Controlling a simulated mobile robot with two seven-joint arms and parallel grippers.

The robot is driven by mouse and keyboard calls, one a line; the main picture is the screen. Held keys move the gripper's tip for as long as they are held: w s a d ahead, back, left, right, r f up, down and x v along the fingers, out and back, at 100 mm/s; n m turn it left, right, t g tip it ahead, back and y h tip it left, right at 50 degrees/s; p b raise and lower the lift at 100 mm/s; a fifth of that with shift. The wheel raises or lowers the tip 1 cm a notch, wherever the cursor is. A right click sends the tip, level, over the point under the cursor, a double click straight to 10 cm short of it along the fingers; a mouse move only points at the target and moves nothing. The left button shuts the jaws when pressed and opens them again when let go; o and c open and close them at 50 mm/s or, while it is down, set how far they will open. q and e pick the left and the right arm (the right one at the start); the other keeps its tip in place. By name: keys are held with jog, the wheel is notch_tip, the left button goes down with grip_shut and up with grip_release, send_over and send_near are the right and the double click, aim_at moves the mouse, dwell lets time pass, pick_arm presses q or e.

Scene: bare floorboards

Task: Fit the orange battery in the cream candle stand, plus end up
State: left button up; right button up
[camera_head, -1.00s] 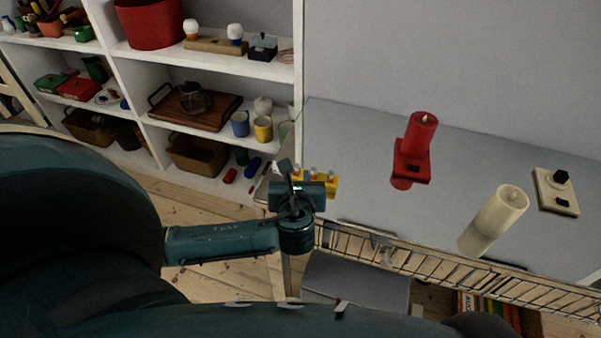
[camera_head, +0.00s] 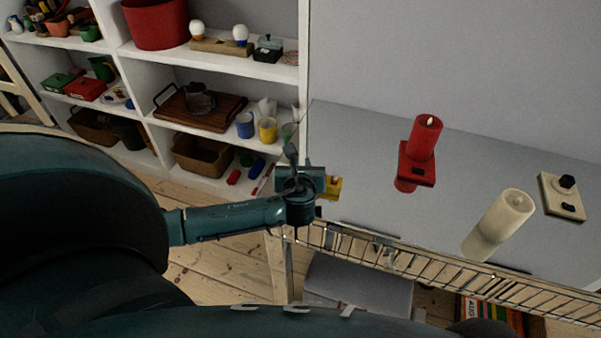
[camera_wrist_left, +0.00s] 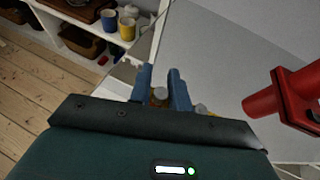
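The cream candle (camera_head: 498,225) stands on the grey tabletop; no battery shows in it. A cream base plate (camera_head: 562,197) with a black knob and a small black part lies beside it. My left gripper (camera_head: 292,168) is at the yellow battery holder (camera_head: 333,188), covering most of it. In the left wrist view its fingers (camera_wrist_left: 164,90) stand on both sides of a copper-orange topped battery (camera_wrist_left: 159,94). I cannot tell whether they press on it. The holder's yellow edge (camera_wrist_left: 201,109) shows to the right. My right gripper is not in view.
A red candle (camera_head: 424,138) in a red stand (camera_head: 415,165) stands mid-table, between the holder and the cream candle. A wire rack (camera_head: 440,268) runs along the table's front edge. White shelves (camera_head: 215,63) with several household items are at the left.

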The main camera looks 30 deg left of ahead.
pick_arm(q)
grip_shut()
